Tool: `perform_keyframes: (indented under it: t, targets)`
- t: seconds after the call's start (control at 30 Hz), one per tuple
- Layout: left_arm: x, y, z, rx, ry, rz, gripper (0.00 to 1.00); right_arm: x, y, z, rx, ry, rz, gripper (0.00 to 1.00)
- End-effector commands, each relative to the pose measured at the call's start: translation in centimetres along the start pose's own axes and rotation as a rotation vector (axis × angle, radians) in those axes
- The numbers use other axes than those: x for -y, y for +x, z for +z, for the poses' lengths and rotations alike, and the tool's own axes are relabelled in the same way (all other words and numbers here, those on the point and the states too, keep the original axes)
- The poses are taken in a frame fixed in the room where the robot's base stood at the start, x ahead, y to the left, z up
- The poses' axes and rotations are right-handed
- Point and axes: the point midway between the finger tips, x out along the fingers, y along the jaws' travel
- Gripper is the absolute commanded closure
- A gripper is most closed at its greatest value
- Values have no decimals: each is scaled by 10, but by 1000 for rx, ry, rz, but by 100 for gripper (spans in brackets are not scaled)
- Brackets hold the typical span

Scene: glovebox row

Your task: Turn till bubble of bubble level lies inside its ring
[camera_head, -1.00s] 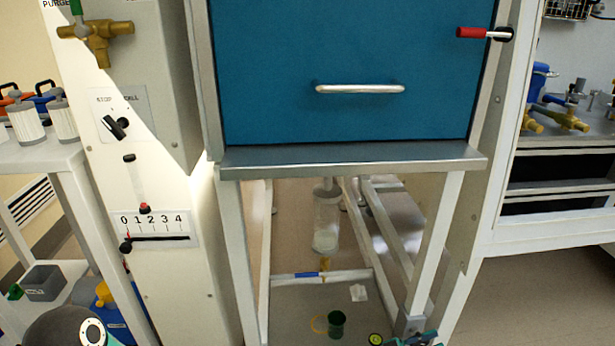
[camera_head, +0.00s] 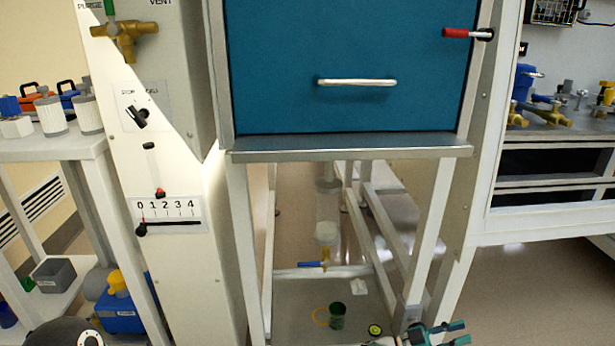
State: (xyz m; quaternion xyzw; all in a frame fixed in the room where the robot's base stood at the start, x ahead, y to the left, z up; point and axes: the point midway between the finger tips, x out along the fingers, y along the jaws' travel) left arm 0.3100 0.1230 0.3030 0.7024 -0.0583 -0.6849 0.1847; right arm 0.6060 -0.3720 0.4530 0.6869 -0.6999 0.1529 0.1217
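A small round yellow-green disc with a dark rim, which looks like the bubble level (camera_head: 375,330), lies low in the frame below the blue-fronted box. Its bubble and ring are too small to make out. My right gripper (camera_head: 456,333) shows at the bottom edge, to the right of the disc and apart from it in the picture. Its teal-tipped fingers are spread with nothing visible between them. My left gripper is not in view.
The blue box front (camera_head: 350,60) with a metal ledge (camera_head: 350,150) stands ahead on white legs. Below it are a green cup (camera_head: 337,316) and a blue-handled brass valve (camera_head: 325,260). A white panel (camera_head: 180,260) stands left; a bench (camera_head: 560,140) stands right, with open floor before it.

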Motion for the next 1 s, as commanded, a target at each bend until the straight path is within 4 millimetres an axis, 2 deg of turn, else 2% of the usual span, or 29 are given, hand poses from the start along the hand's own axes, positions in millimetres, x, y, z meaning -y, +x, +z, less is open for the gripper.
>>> perform_keyframes:
  t: [0.13, 0.27, 0.37, 0.43, 0.53, 0.6, 0.67, 0.7, 0.77, 0.9, 1.0]
  targets:
    - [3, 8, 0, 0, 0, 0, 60, -2, 16, 19, 112, -85, 2, 71]
    - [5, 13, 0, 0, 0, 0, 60, -11, 22, 51, 285, -237, -21, 71]
    - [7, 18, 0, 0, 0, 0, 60, -31, 15, 88, 494, -428, -66, 71]
    - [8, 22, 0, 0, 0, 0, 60, -56, 0, 116, 682, -594, -116, 71]
    - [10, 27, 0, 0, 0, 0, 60, -108, -37, 148, 977, -827, -209, 71]
    - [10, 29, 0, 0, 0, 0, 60, -150, -71, 159, 1187, -961, -288, 71]
    - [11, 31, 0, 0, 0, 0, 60, -185, -102, 161, 1361, -1050, -360, 71]
    - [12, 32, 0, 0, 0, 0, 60, -207, -123, 158, 1475, -1095, -410, 71]
    - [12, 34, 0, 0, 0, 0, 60, -240, -154, 150, 1644, -1140, -492, 71]
    - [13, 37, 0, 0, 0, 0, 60, -307, -228, 110, 2017, -1115, -720, 71]
    - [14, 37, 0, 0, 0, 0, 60, -336, -266, 80, 2183, -998, -885, 71]
